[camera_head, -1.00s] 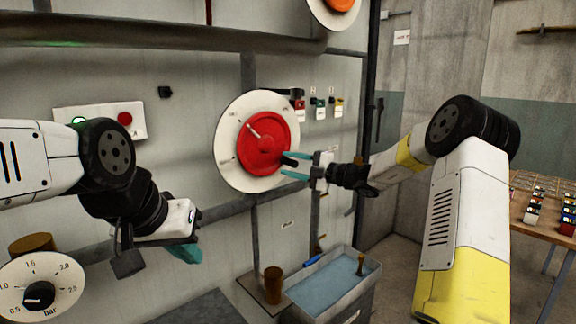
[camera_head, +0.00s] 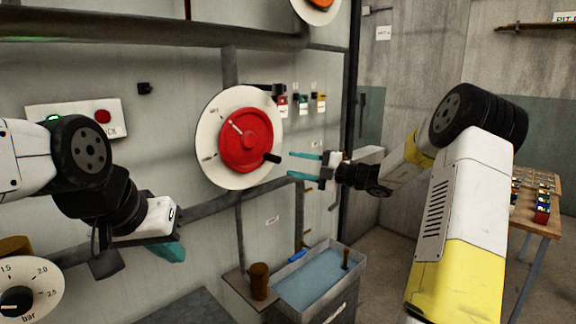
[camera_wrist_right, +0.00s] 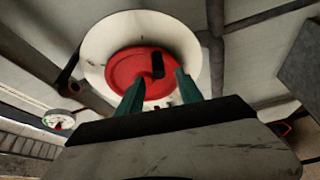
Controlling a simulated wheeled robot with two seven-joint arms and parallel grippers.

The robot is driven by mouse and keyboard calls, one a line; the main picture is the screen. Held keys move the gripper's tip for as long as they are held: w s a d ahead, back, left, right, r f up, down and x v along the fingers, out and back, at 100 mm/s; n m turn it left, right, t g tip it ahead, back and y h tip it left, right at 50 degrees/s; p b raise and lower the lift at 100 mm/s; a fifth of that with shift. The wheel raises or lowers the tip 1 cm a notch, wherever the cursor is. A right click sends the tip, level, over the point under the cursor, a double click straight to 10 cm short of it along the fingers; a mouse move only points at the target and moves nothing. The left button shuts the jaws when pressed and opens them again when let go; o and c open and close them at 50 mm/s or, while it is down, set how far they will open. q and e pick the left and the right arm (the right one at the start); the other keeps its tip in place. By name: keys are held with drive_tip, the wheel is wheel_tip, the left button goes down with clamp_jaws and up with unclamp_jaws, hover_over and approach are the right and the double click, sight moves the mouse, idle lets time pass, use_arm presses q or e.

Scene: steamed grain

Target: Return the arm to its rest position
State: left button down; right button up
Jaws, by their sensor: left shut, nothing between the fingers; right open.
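My right gripper (camera_head: 304,165) is open and empty, its teal fingers pointing left toward the red dial (camera_head: 245,140). In the head view a gap shows between the fingertips and the black handle (camera_head: 272,158) on the dial. The dial sits on a round white plate (camera_head: 208,150) on the wall. In the right wrist view the teal fingers (camera_wrist_right: 158,90) stand apart in front of the red dial (camera_wrist_right: 125,70), with its black handle (camera_wrist_right: 158,66) between them in the picture. My left gripper (camera_head: 170,250) is shut at the lower left, in front of the wall.
A basin of blue water (camera_head: 315,278) stands below the dial, with a brown cylinder (camera_head: 259,280) beside it. A pressure gauge (camera_head: 35,285) is at the lower left. A button box (camera_head: 85,118) is on the wall. A table (camera_head: 535,222) with small items stands at the right.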

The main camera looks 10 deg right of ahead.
drive_tip(key=shift+s+a+n, duration=0.25)
drive_tip(key=shift+a+n, duration=0.05)
drive_tip(key=s+a+n+g+h, duration=0.3)
drive_tip(key=s+a+n+h, duration=0.1)
drive_tip(key=s+n, duration=0.7)
drive_tip(key=s+a+n+g+h, duration=0.3)
drive_tip(key=s+n+g, duration=0.1)
drive_tip(key=s+n, duration=0.65)
drive_tip(key=s+d+f+n+t+h, duration=0.1)
drive_tip(key=s+d+n, duration=0.4)
drive_tip(key=n, duration=0.6)
drive_tip(key=s+d+f+n+t+h, duration=0.1)
drive_tip(key=s+d+n+h, duration=0.3)
drive_tip(key=s+n, duration=0.5)
drive_tip(key=shift+s+d+n+t+h, duration=0.35)
drive_tip(key=shift+n+t+h, duration=0.6)
drive_tip(key=shift+n, duration=0.2)
